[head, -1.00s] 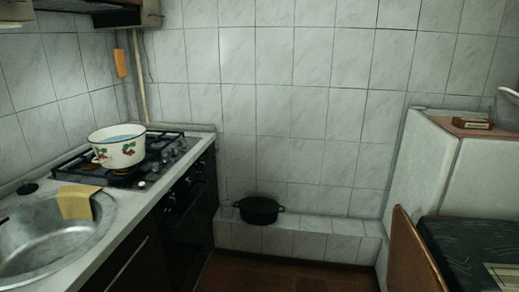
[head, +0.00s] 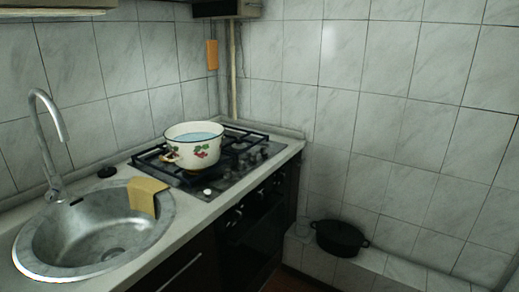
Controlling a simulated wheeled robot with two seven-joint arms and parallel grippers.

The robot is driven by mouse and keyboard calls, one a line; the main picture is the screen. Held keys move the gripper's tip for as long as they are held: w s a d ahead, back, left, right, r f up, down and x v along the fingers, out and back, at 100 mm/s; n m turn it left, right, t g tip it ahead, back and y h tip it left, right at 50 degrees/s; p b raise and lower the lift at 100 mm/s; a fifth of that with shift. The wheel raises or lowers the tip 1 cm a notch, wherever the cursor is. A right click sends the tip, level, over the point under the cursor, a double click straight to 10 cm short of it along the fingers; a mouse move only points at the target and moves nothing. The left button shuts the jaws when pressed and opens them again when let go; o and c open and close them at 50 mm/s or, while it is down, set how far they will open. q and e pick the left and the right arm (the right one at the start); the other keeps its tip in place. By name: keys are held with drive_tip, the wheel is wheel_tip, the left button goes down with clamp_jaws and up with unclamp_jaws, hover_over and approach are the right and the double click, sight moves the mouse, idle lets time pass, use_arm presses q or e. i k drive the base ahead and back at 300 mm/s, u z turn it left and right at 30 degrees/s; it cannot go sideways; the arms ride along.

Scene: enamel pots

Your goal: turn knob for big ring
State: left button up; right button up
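A black gas hob (head: 232,158) is set in the counter with dark grates over its burners. A white enamel pot (head: 193,144) with a dark rim and a red and green fruit print stands on the hob's left part. Blue shows inside the pot. Several small knobs sit along the hob's right side; they are dark and hard to make out. A pale knob-like spot (head: 207,191) shows at the hob's front edge. Which knob serves the big ring cannot be told. Neither of my grippers is in view.
A steel sink (head: 60,250) with a tap (head: 46,130) lies at the left, with a yellow cloth (head: 147,195) over its edge. An oven front (head: 250,225) is below the hob. A black pot (head: 340,238) stands on the low tiled ledge at the right.

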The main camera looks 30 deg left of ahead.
sight(241, 167)
drive_tip(key=i, duration=1.8)
drive_tip(key=u, duration=2.35)
